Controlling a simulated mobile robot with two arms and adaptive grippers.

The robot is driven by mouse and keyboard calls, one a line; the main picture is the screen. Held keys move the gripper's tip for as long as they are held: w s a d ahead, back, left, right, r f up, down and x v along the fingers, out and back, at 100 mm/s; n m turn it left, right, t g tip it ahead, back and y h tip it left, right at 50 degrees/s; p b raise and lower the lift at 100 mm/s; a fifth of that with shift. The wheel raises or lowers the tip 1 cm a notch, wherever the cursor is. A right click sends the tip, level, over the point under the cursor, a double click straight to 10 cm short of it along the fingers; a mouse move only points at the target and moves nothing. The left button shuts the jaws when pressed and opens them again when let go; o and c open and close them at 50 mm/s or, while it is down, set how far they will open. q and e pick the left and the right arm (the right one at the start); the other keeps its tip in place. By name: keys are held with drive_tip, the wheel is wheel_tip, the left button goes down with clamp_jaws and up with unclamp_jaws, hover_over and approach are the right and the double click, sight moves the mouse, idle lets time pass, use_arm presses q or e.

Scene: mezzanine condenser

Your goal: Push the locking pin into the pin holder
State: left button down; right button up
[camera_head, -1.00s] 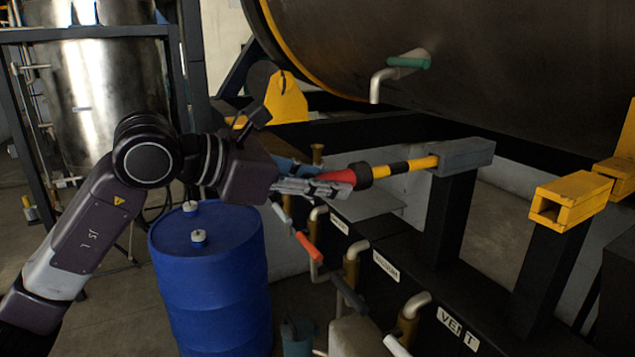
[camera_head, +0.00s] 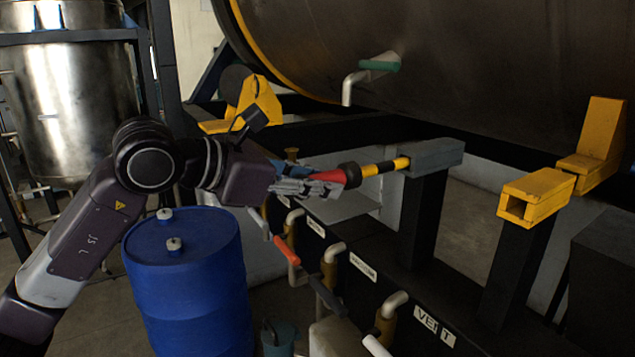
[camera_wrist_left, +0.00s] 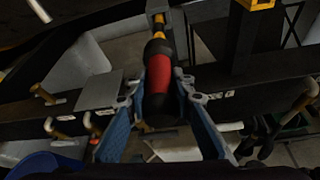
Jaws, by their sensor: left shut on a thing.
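The locking pin (camera_head: 385,166) has a yellow shaft with black bands, a black collar and a red handle. My left gripper (camera_head: 318,183) is shut on the red handle, which also shows between the two fingers in the left wrist view (camera_wrist_left: 160,90). The far end of the shaft is at the grey pin holder (camera_head: 436,154), a block on a black post, and appears to sit partly inside it. A length of yellow and black shaft shows between collar and holder. The pin is roughly level. My right gripper is not in view.
A yellow square-tube holder (camera_head: 535,197) stands on another black post to the right. A large dark tank (camera_head: 480,60) hangs above. A blue barrel (camera_head: 190,275) stands below my left arm. Pipes with handles, one orange (camera_head: 287,249), stick out below the pin.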

sight(370, 166)
use_arm(q)
drive_tip(key=shift+d+r, duration=0.1)
drive_tip(key=shift+r, duration=0.05)
idle(0.4)
drive_tip(key=shift+w+d, duration=0.75)
drive_tip(key=shift+d, duration=0.35)
drive_tip(key=shift+w+d+p, duration=0.2)
drive_tip(key=shift+w+d, duration=0.65)
drive_tip(key=shift+d, duration=0.4)
drive_tip(key=shift+w+d+p, duration=0.25)
drive_tip(key=shift+w+d, duration=0.6)
drive_tip(key=shift+d, duration=0.35)
drive_tip(key=shift+w+d+p, duration=0.2)
drive_tip(key=shift+w+d, duration=0.65)
drive_tip(key=shift+d, duration=0.4)
